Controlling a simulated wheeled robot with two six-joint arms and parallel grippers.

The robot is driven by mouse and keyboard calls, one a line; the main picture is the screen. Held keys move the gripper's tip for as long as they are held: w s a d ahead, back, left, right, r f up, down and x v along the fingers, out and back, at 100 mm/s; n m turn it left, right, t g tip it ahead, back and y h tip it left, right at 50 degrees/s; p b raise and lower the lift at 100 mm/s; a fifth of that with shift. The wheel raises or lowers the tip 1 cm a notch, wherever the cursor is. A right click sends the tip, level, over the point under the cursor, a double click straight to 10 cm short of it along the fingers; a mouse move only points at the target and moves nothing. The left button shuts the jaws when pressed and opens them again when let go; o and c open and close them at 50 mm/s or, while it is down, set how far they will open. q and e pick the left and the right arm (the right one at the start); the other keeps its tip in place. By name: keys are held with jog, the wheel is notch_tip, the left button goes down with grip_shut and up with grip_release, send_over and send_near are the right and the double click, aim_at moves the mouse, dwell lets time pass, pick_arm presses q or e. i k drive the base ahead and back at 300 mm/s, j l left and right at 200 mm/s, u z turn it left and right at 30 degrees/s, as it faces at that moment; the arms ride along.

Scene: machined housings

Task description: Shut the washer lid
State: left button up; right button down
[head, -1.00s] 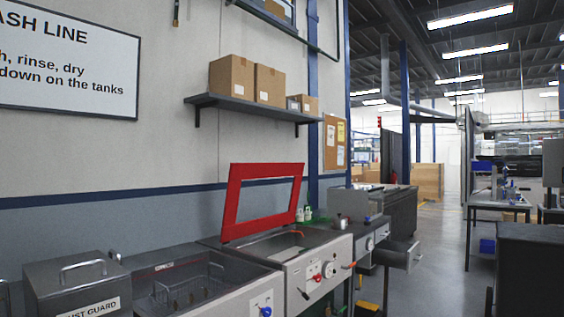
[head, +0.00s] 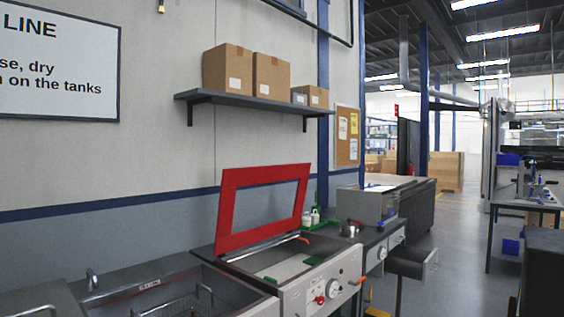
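The washer (head: 322,291) stands against the wall, right of the open tank, with a red knob, a pale dial and an orange-tipped lever on its front. Its red-framed lid (head: 229,217) is raised and leans back a little toward the wall. The basin under it is open, and green pieces show in it. Neither of my grippers is in the head view.
An open tank (head: 198,272) with a wire basket adjoins the washer on the left. A grey cabinet (head: 366,204) and an open drawer (head: 411,263) are to its right. A shelf (head: 250,99) with boxes hangs above.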

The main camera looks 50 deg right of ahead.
aim_at(224, 242)
jog(key=i+l+u, duration=0.15)
jog(key=l, duration=1.1)
jog(key=i+l+u, duration=0.15)
jog(key=l, duration=1.15)
jog(key=k+j, duration=0.05)
